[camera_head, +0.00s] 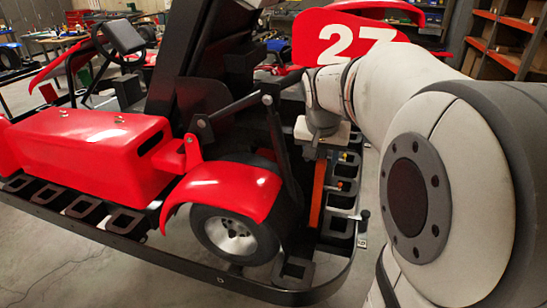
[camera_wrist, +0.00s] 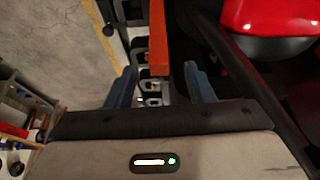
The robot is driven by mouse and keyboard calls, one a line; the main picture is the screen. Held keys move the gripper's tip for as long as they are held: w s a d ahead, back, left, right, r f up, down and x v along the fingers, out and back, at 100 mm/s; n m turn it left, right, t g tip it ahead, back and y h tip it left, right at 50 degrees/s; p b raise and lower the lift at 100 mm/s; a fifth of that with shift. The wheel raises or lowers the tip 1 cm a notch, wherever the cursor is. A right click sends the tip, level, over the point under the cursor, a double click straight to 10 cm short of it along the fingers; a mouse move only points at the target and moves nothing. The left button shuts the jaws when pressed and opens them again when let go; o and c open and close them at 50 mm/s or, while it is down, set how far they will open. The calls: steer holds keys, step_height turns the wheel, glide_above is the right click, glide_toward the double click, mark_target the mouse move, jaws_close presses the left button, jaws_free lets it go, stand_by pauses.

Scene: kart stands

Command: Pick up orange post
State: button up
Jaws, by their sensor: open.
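The orange post (camera_head: 317,194) stands upright at the kart stand's right side in the head view, just below my gripper (camera_head: 322,146). In the wrist view the post (camera_wrist: 158,38) runs down from the top edge, and its near end lies between the two blue fingers. My gripper (camera_wrist: 160,80) is open there, with a visible gap on each side of the post. The fingertips are largely hidden in the head view. The post's foot is hard to make out.
The black stand (camera_head: 341,270) has a row of square slots beside the post. A red kart with a front wheel (camera_head: 235,237) is close on the left, with a dark slanted bar (camera_head: 280,140) near the post. Grey floor (camera_wrist: 60,50) lies clear left in the wrist view.

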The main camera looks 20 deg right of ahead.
mark_target(321, 170)
steer(key=shift+w+d+f, duration=0.2)
steer(key=shift+w+d, duration=0.05)
steer(key=shift+d, duration=0.05)
steer(key=p+x, duration=0.1)
steer(key=x, duration=0.6)
steer(key=shift+a+f+p, duration=0.1)
steer(key=shift+f+p, duration=0.05)
steer(key=shift+p, duration=0.15)
jaws_close()
